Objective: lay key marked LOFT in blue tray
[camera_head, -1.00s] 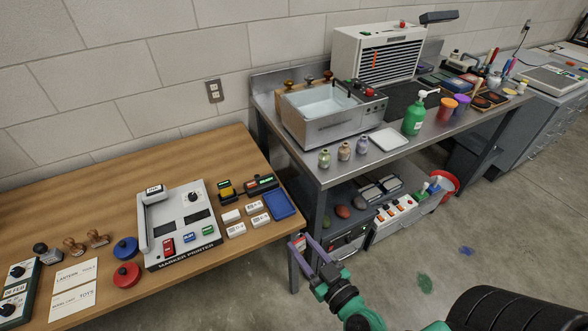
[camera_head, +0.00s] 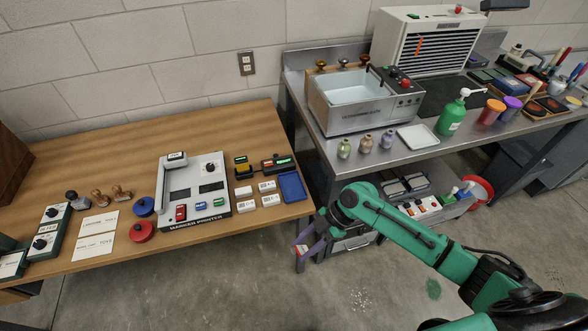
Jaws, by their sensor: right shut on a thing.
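The blue tray (camera_head: 291,187) lies at the right end of the wooden table, near its front corner, and looks empty. My right gripper (camera_head: 305,247), with purple fingers, is just off the table's front right corner, in front of and below the tray in the picture. It is shut on a small pale and red thing (camera_head: 301,249), mostly hidden by the fingers. I cannot read any LOFT mark on it or tell its full shape. My left gripper is not in view.
The marker printer (camera_head: 193,190) and several white labelled blocks (camera_head: 246,206) stand left of the tray. The steel bench (camera_head: 330,160) with a basin (camera_head: 365,103) stands close to the table's right end. Floor in front of the table is clear.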

